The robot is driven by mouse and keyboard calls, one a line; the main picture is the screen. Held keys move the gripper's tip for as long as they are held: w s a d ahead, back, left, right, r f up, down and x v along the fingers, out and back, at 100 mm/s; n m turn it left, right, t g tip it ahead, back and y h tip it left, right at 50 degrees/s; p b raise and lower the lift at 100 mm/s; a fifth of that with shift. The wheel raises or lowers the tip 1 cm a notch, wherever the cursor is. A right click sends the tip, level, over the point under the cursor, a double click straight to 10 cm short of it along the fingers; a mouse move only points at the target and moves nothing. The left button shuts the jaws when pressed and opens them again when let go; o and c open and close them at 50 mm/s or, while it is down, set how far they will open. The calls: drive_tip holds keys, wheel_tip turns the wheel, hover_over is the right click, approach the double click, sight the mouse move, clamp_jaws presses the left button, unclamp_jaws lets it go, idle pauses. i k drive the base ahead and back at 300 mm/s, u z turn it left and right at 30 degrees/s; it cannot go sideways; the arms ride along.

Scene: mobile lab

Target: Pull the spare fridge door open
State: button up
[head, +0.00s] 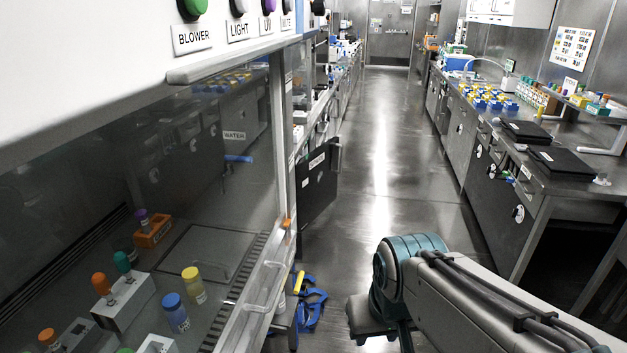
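A dark door panel (319,183) with a small white label and a grey upright handle stands out from the left-hand row of units into the aisle. It appears to be swung partly open. I cannot read its label well enough to tell whether it is the spare fridge door.
A cabinet with a glass front (150,200) and switches fills the left. A blue and yellow item (308,303) lies on the floor beside it. The aisle floor (385,150) is clear. A bench (560,170) with black trays and coloured racks runs along the right.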

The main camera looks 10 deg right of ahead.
sight(316, 174)
drive_tip(key=k, duration=0.65)
drive_tip(key=z, duration=0.25)
drive_tip(key=i, duration=1.25)
drive_tip(key=z, duration=0.55)
drive_tip(key=i, duration=3.15)
drive_tip(key=u, duration=0.55)
drive_tip(key=i, duration=1.6)
drive_tip(key=u, duration=0.3)
